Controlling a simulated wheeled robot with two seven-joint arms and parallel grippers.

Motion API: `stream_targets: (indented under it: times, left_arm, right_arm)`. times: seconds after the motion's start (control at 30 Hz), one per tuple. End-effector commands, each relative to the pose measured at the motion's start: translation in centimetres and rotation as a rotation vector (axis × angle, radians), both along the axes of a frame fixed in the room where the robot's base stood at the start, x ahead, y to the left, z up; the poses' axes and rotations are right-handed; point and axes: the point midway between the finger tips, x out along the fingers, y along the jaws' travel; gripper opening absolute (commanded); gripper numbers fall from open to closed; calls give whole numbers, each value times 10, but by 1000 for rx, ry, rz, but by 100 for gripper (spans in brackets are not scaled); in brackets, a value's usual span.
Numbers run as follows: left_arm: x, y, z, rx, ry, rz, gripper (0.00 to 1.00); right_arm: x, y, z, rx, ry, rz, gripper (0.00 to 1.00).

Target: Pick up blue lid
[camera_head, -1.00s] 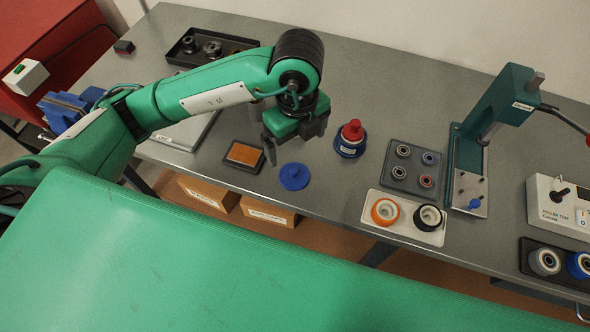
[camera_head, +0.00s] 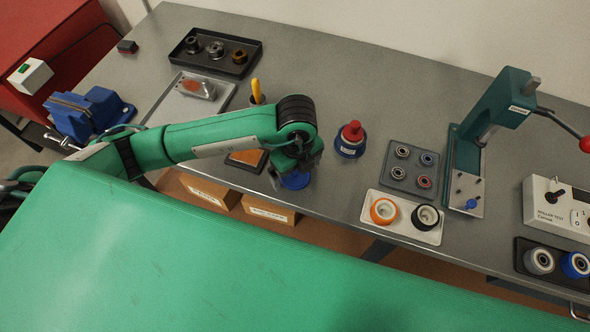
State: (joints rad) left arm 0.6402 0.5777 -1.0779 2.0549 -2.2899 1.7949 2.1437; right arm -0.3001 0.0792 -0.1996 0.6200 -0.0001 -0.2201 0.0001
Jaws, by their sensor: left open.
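The blue lid (camera_head: 295,181) lies on the grey workbench near its front edge, left of the middle. It is a round blue disc, partly covered by my gripper. My left gripper (camera_head: 293,176) is over the lid, pointing down, with its fingers open around or just above it. I cannot tell whether the fingers touch the lid. My right gripper is not in view.
A blue pot with a red knob (camera_head: 351,138) stands right of the lid. An orange-topped pad (camera_head: 246,158) lies to the left. A grey bearing tray (camera_head: 411,168), a white tray (camera_head: 380,230) and a green press (camera_head: 500,105) stand further right. A blue vise (camera_head: 90,112) is at left.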

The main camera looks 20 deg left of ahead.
Motion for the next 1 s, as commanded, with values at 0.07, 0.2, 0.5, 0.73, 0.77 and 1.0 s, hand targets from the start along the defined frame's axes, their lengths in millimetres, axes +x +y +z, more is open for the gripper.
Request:
stream_targets:
  times: [0.07,0.2,0.5,0.73,0.77,1.0]
  left_arm:
    - [0,0,-6,1,2,0,97]
    - [0,0,-10,0,0,-1,97]
    - [0,0,-9,0,0,-1,62]
    - [0,0,-9,0,0,-1,49]
    - [0,0,-9,0,0,-1,49]
    - [1,0,-1,-2,-2,0,49]
  right_arm:
    - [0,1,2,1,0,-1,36]
    - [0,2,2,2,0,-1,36]
    - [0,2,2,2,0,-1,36]
    - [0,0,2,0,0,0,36]
    - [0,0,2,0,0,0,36]
    - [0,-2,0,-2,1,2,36]
